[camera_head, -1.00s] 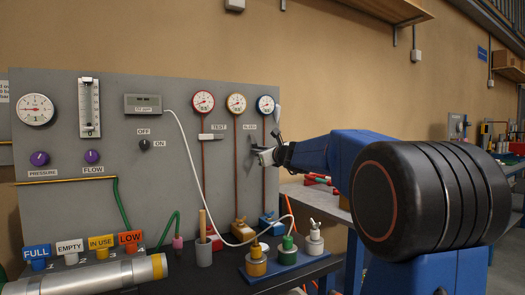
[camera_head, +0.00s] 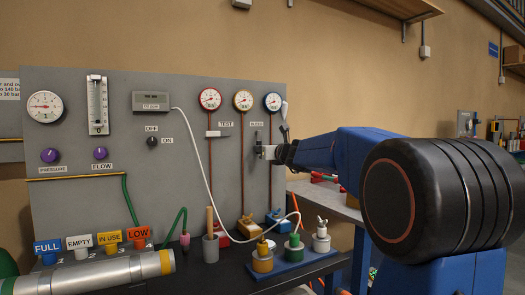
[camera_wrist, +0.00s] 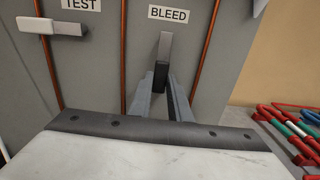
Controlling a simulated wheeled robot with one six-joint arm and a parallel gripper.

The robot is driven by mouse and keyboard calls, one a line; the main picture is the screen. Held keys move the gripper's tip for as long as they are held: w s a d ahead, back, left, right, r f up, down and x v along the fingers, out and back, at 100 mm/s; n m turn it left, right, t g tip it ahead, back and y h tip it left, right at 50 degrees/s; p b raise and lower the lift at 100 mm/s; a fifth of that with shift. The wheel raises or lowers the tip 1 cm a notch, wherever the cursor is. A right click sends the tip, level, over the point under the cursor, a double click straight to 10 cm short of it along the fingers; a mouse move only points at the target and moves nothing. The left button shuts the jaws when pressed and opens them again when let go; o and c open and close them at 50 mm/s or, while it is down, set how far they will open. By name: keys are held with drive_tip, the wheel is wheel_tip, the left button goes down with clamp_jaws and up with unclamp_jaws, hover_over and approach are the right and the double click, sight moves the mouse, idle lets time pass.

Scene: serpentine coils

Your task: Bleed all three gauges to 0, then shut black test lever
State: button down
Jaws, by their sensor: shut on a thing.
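Copper pipes run down the panel (camera_head: 90,200) beside both levers. A white cable loops down to the bench. Several capped fittings stand on a blue tray (camera_head: 290,268) below my gripper. A side bench with red and green items (camera_wrist: 295,135) lies to the right.

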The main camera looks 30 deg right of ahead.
drive_tip(key=c, duration=1.6)
unclamp_jaws()
drive_tip(key=shift+c, duration=0.2)
drive_tip(key=shift+s, duration=0.1)
drive_tip(key=s, duration=1.7)
drive_tip(key=shift+s+d, duration=0.15)
drive_tip(key=shift+d, duration=0.1)
